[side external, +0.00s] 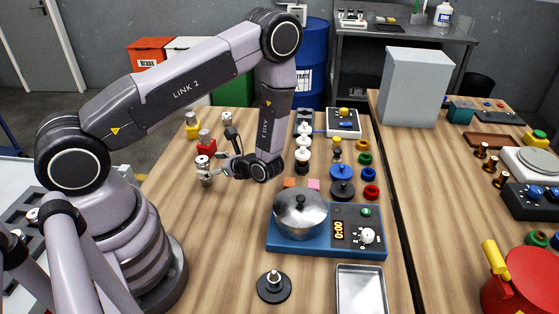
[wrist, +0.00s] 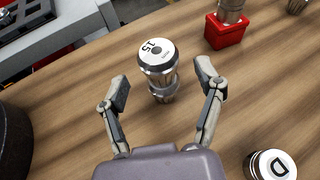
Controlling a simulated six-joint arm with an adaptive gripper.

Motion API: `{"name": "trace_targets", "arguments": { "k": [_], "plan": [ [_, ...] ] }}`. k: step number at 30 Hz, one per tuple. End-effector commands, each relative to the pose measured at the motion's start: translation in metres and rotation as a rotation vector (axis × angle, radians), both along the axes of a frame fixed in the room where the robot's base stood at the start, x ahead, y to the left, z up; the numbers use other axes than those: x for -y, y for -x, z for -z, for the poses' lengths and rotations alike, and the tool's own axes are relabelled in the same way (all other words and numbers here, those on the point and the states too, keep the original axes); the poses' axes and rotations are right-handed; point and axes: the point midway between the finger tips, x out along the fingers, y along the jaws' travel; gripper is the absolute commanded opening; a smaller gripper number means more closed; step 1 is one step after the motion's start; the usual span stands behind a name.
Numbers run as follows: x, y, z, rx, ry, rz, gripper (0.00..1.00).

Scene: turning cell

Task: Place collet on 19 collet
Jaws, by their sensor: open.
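A silver collet (wrist: 158,62) with a white top stands upright on the table between the fingers of my open gripper (wrist: 162,82) in the wrist view. Its top carries a dark number that looks like 15. I see no finger clearly touching it. In the side view the collet (side external: 204,178) stands at my gripper (side external: 207,168), partly hidden by the fingers. Another silver collet (wrist: 231,11) sits in a red holder (wrist: 228,34) beyond it; this red holder (side external: 206,150) also shows in the side view. I cannot read any 19.
A yellow holder (side external: 193,132) stands behind the red one. A white-topped piece (wrist: 270,166) is at the wrist view's lower right. A pot (side external: 300,214) on a blue unit (side external: 328,249) stands to the right.

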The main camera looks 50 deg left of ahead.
Motion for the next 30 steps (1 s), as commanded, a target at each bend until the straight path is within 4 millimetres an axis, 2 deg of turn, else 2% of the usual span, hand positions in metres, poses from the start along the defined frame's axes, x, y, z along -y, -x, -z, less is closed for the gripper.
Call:
{"name": "trace_targets", "arguments": {
  "k": [3,9,17,20,23,27,30],
  "plan": [
    [0.026,-0.01,-0.011,0.006,-0.001,0.006,0.68],
    [0.061,-0.021,-0.025,0.004,0.0,0.004,0.68],
    [0.081,-0.028,-0.042,0.025,0.012,-0.018,0.68],
    [0.084,-0.03,-0.069,0.098,0.051,-0.082,0.68],
    [0.088,-0.028,-0.11,0.222,0.124,-0.184,0.68],
    [0.095,-0.015,-0.172,0.425,0.258,-0.345,0.68],
    [0.1,0.001,-0.211,0.572,0.363,-0.449,0.68]
  ]
}}
